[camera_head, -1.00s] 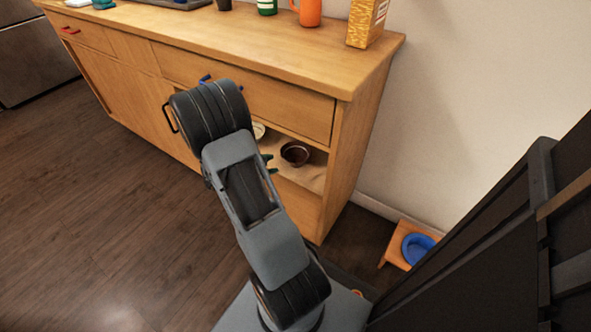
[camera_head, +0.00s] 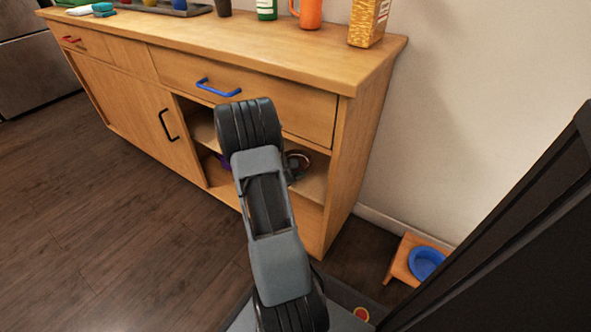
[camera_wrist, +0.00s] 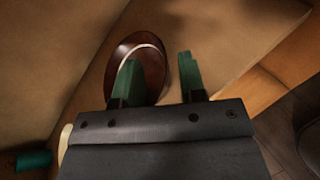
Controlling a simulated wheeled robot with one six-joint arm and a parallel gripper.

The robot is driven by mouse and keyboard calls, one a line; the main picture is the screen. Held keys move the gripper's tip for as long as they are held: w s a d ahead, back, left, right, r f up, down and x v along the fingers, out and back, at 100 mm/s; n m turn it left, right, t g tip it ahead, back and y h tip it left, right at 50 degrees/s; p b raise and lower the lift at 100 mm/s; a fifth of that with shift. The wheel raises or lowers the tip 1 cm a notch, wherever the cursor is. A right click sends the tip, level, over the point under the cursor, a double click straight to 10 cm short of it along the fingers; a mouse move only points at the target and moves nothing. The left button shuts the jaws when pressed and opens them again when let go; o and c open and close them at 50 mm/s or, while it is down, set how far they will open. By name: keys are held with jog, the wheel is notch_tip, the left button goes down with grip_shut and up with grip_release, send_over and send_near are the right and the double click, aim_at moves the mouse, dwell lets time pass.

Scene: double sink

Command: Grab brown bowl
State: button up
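The brown bowl (camera_wrist: 151,46) is on the shelf in the open section of the wooden cabinet, with a pale line along its rim in the wrist view. In the head view only part of the bowl (camera_head: 302,156) shows beside my arm. My gripper (camera_wrist: 158,60) is open, with its two green fingers apart. The left finger overlaps the bowl's interior and the right finger is just outside its right side, so the bowl's right wall lies between them. I cannot tell whether either finger touches it. My gripper is mostly hidden in the head view.
The open section is bounded by a drawer with a blue handle (camera_head: 218,87) above and the cabinet side (camera_head: 350,160) at right. A purple item (camera_head: 225,161) is left of my arm. A green item (camera_wrist: 33,161) and pale item (camera_wrist: 65,140) lie near the wrist view's lower left.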

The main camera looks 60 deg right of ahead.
jog(key=shift+b+x, duration=0.4)
jog(key=shift+x, duration=1.05)
grip_shut()
